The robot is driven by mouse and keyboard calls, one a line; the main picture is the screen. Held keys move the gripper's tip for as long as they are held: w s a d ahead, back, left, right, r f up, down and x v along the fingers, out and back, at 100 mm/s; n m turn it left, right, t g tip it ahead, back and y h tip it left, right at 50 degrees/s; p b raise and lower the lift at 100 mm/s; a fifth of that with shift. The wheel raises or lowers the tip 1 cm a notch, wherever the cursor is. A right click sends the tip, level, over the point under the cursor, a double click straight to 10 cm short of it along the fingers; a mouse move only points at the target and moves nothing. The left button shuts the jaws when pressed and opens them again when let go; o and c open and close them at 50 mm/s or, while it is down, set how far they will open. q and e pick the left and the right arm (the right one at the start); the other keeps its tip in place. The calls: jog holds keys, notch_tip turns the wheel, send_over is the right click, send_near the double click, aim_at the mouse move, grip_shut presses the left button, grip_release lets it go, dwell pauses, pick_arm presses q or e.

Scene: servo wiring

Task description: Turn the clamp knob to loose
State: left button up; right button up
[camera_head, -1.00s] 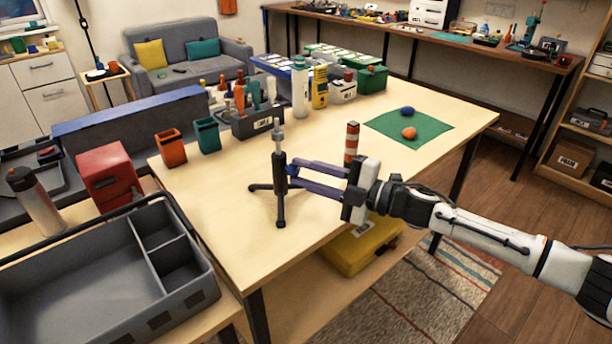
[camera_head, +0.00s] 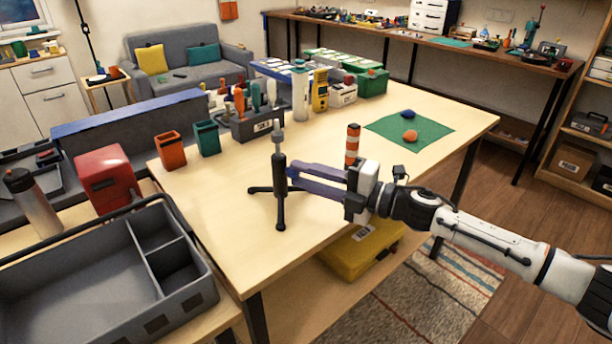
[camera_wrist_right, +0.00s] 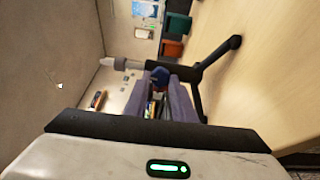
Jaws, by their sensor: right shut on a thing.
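A small black stand (camera_head: 279,180) with splayed legs stands upright on the wooden table, with a grey tip on top. My right gripper (camera_head: 290,176) reaches it from the right, with its purple fingers at the upper part of the post. In the right wrist view the stand's dark post (camera_wrist_right: 186,73) lies sideways. A dark blue knob (camera_wrist_right: 160,75) shows there between the fingertips of my right gripper (camera_wrist_right: 163,84), which is shut on it. The knob is hidden in the head view, and its turn angle cannot be read. My left gripper is not in view.
A tool holder (camera_head: 258,126), an orange cup (camera_head: 170,150) and a green cup (camera_head: 206,138) stand at the back left. The table's front right is clear.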

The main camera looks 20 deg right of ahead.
jog(key=o, duration=1.1)
jog(key=b+v, duration=0.1)
jog(key=v, duration=0.7)
jog(key=shift+s+d+f+b, duration=0.15)
jog(key=shift+s+d+b, duration=0.1)
jog(key=shift+b, duration=0.1)
jog(key=shift+v, duration=0.8)
